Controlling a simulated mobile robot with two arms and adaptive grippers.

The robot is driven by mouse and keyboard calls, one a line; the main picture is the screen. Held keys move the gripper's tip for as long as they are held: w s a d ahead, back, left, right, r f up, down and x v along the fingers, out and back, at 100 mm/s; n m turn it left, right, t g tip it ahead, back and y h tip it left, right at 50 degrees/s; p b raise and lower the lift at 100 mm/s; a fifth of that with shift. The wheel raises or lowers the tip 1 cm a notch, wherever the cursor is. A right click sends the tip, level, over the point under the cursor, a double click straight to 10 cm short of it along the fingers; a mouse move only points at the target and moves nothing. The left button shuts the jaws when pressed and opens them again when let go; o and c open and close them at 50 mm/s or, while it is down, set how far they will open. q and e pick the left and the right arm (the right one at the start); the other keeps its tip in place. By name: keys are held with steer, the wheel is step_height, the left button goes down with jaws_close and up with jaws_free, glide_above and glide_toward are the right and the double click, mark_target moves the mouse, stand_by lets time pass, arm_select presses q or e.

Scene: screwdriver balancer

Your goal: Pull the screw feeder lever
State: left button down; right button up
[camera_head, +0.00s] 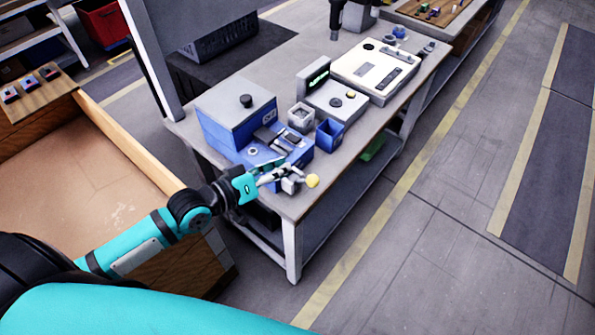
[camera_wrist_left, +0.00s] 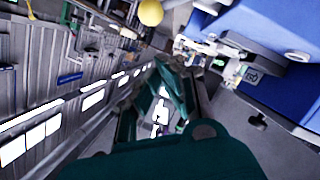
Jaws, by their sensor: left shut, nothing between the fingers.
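The blue screw feeder (camera_head: 238,118) stands at the near left corner of the workbench, with a grey lid and a black knob on top. Its lever ends in a yellow ball knob (camera_head: 312,181) in front of the machine, by the table's front edge. My left gripper (camera_head: 274,178) is at the feeder's front, left of the yellow knob, and partly covers the mechanism there. In the left wrist view, the gripper fingers (camera_wrist_left: 160,108) are shut with nothing between them. The yellow knob (camera_wrist_left: 150,12) is at the top, apart from the fingers, and the blue feeder (camera_wrist_left: 255,45) is at the right. My right gripper is out of view.
A small blue bin (camera_head: 329,135), a grey device (camera_head: 336,98) and a cream panel (camera_head: 375,70) stand right of the feeder on the workbench (camera_head: 400,108). A wooden-edged box (camera_head: 95,180) lies left, under my left arm. The floor at the right is clear.

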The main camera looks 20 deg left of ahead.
mark_target(302, 181)
arm_select(q)
steer(key=shift+w+d+f+p, duration=0.2)
steer(key=shift+w+d+f, duration=0.35)
steer(key=shift+d+f, duration=0.3)
steer(key=shift+w+d+f+p, duration=0.15)
steer(key=shift+w+d+f, duration=0.4)
steer(key=shift+d+f, duration=0.25)
steer(key=shift+w+d, duration=0.1)
